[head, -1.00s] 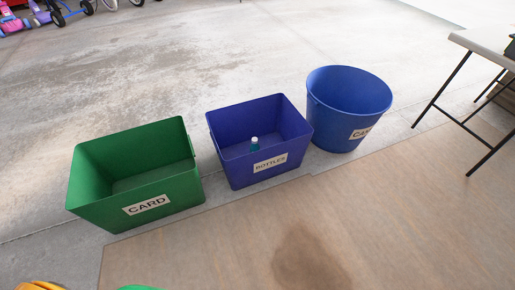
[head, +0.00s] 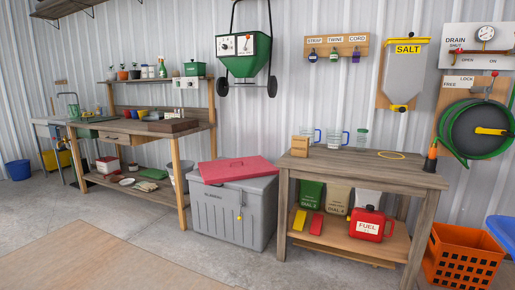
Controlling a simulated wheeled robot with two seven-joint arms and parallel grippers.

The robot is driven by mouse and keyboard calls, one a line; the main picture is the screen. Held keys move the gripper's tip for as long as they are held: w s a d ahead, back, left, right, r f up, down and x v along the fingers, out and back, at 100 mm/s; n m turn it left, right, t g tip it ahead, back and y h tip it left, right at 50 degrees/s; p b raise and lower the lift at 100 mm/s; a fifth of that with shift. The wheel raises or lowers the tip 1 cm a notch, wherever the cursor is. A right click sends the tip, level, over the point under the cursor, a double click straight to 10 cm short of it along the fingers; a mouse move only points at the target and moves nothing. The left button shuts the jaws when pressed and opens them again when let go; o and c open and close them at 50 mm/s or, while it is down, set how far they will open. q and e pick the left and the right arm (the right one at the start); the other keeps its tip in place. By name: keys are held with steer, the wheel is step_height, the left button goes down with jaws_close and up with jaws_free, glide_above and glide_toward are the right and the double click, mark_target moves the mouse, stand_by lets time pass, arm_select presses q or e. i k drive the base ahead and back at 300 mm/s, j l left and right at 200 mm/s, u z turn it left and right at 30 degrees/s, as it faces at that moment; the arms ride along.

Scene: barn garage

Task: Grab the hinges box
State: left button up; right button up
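No label reading hinges can be made out in the head view. A small brown box (head: 300,147) stands upright on the left end of the wooden table (head: 375,170) at the right; whether it is the hinges box I cannot tell. A wider dark brown box (head: 173,125) lies on the workbench at the left, with no readable label. Neither of my grippers is in view.
A grey chest (head: 232,215) with a red lid (head: 236,170) stands between the two benches. A red fuel can (head: 368,224) sits on the table's lower shelf. An orange crate (head: 462,258) stands at the right. The floor at the lower left is clear.

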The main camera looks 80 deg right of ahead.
mark_target(300, 144)
steer(key=z, duration=3.05)
